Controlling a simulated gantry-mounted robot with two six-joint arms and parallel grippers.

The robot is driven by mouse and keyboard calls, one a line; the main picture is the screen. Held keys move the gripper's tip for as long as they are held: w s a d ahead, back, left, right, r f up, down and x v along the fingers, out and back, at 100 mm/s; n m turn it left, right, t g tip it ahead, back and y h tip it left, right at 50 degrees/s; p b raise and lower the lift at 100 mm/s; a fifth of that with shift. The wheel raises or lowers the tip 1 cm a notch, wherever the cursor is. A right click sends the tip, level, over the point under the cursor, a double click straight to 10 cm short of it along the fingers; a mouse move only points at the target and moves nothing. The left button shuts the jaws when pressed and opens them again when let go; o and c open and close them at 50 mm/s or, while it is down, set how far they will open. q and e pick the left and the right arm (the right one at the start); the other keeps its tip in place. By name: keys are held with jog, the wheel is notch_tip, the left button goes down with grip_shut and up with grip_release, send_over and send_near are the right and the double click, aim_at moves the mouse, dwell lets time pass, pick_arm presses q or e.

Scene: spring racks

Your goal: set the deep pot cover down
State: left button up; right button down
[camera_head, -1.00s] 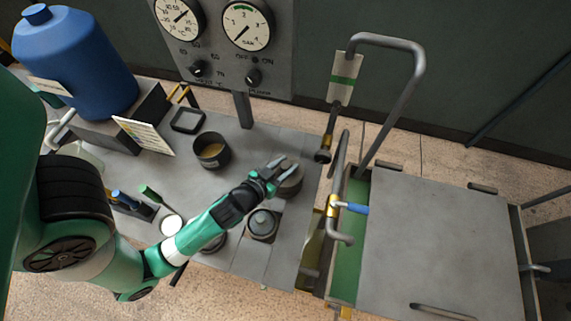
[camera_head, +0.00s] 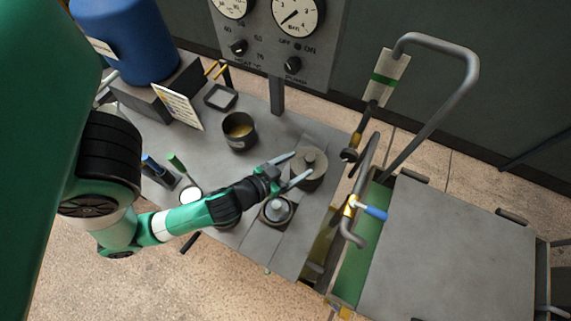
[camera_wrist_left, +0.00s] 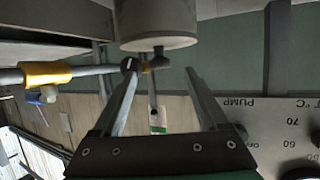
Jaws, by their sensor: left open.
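The deep pot cover (camera_head: 309,165), a grey round lid with a small knob, sits on a round pot (camera_head: 308,182) on the grey bench. It also shows upside down at the top of the left wrist view, where the knob (camera_wrist_left: 158,50) and the pot side (camera_wrist_left: 155,22) appear. My left gripper (camera_head: 301,166) is open and empty, with its fingers pointing at the lid from the left. In the wrist view the spread fingers (camera_wrist_left: 160,72) have nothing between them and the knob lies ahead of their tips. My right gripper is not in view.
A smaller lidded pot (camera_head: 278,210) stands just in front, close under my left arm. An open pot with yellowish contents (camera_head: 239,131) stands behind. A pipe with a blue-handled valve (camera_head: 374,213) and a tank with a grey top (camera_head: 450,250) are at right.

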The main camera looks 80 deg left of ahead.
pick_arm(q)
jog(key=shift+p+v, duration=1.25)
jog(key=shift+v, duration=1.5)
